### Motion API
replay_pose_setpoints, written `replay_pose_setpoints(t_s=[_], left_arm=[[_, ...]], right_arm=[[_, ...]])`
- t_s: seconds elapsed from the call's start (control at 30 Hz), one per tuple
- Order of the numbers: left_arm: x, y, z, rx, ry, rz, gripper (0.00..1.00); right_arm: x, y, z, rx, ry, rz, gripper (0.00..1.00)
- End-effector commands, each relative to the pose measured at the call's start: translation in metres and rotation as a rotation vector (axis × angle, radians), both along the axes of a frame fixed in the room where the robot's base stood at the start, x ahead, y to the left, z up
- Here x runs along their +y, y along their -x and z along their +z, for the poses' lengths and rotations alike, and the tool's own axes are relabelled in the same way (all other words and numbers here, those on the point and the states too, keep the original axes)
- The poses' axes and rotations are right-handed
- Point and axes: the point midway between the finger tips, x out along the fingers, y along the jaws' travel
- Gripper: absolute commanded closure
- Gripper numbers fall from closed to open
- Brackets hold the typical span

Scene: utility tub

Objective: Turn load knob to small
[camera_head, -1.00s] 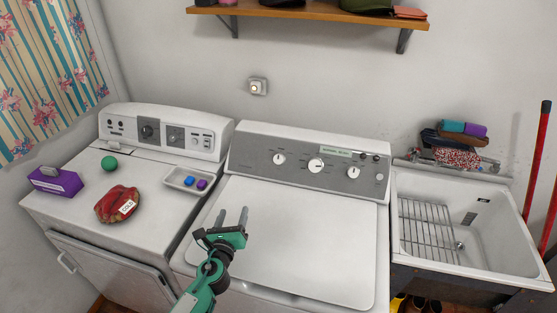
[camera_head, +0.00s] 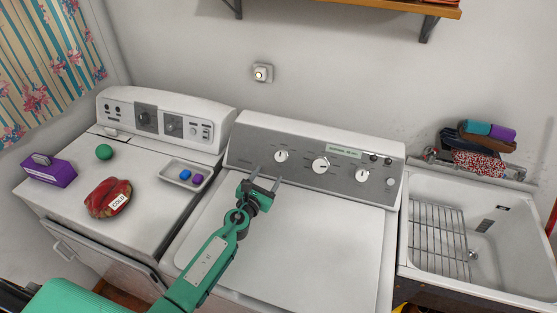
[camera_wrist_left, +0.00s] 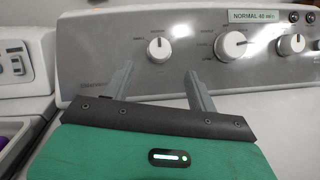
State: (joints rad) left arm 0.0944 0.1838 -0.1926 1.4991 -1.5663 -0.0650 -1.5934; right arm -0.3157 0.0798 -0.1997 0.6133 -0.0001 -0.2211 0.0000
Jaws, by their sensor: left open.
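The washer's grey control panel (camera_head: 240,157) carries a row of white knobs. The left knob (camera_head: 281,156) is the nearest to my left gripper; it also shows in the left wrist view (camera_wrist_left: 159,50). A larger middle knob (camera_head: 320,165) and a right knob (camera_head: 362,174) sit further right. The label print by the knobs is too small to read surely. My left gripper (camera_head: 265,177) is open and empty, its fingers pointing at the panel just below and left of the left knob, apart from it. In the left wrist view the knob lies beyond and between the fingertips (camera_wrist_left: 159,75). My right gripper is not seen.
A label reading NORMAL (camera_wrist_left: 251,18) sits above the middle knob. Left stands a dryer (camera_head: 130,165) with a tray (camera_head: 165,176), a purple box (camera_head: 60,175), a green ball (camera_head: 104,152) and a red COLD bag (camera_head: 107,200). A sink (camera_head: 520,230) is right. The washer lid (camera_head: 310,230) is clear.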

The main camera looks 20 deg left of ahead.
Motion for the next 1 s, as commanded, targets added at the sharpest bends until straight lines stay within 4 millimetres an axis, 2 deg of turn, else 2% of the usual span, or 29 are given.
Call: replay_pose_setpoints(t_s=[0.13, 0.3, 0.5, 0.7, 0.97, 1.0], left_arm=[[-0.004, -0.028, -0.001, -0.002, 0.002, 0.000, 0.42], [-0.007, -0.057, -0.001, -0.002, 0.001, 0.001, 0.42], [-0.009, -0.081, -0.001, -0.001, 0.001, 0.000, 0.42], [-0.011, -0.090, 0.000, 0.000, 0.002, -0.001, 0.42], [-0.011, -0.091, 0.000, 0.000, 0.002, -0.001, 0.42], [-0.011, -0.091, 0.000, 0.000, 0.002, -0.001, 0.46]], right_arm=[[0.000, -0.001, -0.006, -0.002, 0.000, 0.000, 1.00], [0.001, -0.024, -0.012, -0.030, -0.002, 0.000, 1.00], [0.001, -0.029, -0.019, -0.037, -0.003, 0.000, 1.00], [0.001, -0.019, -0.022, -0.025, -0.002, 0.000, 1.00], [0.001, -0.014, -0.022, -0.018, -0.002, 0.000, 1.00], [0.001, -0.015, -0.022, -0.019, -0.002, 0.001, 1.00]])
